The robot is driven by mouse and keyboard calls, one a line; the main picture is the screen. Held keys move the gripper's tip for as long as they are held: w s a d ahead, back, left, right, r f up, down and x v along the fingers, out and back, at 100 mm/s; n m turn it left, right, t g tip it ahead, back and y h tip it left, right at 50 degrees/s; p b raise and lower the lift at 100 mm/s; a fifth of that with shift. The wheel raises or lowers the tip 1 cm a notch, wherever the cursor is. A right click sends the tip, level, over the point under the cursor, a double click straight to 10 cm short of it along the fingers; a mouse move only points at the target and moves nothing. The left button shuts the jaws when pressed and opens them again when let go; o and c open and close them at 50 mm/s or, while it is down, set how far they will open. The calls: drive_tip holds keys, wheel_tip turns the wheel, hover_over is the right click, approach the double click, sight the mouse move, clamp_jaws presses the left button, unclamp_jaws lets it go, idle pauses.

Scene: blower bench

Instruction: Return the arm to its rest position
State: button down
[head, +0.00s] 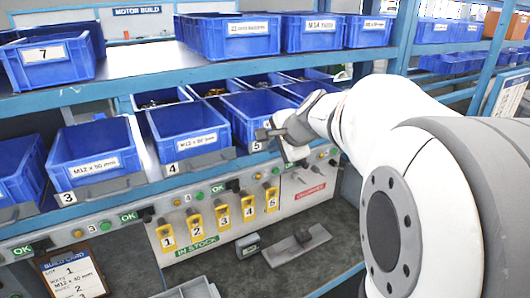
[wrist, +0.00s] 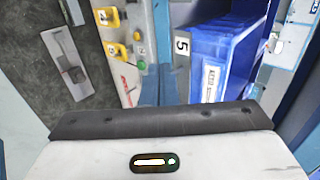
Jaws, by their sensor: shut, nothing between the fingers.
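My gripper (head: 268,133) shows in the head view at the end of my white arm, which reaches in from the right. It is shut and empty, in front of the blue bin labelled 5 (head: 262,104) and above the control panel. The fingertips are small and partly hard to make out there. In the wrist view the dark edge and white housing of my own wrist fill the bottom. The bin 5 (wrist: 222,65) stands beyond them, right of centre.
Blue bin 4 (head: 188,137) and bin 3 (head: 95,152) sit left of my gripper. Bins line the upper shelf (head: 140,62). The panel (head: 235,207) carries numbered yellow switches. A grey plate with a handle (head: 297,245) lies on the bench below. A blue post (head: 403,40) stands behind my arm.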

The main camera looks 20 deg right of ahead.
drive_tip(key=s+a+f+n+g, duration=0.2)
drive_tip(key=s+n, duration=0.3)
drive_tip(key=s, duration=0.3)
drive_tip(key=s+a+f+n+g+h, duration=0.1)
drive_tip(key=s+a+f+n+g, duration=0.1)
drive_tip(key=s+f+n, duration=0.3)
drive_tip(key=s+a+f+n+g, duration=0.2)
drive_tip(key=s+a+f+n, duration=0.2)
drive_tip(key=s, duration=0.7)
drive_tip(key=shift+f+n+h, duration=0.15)
drive_tip(key=shift+n+h, duration=0.25)
drive_tip(key=shift+n, duration=0.5)
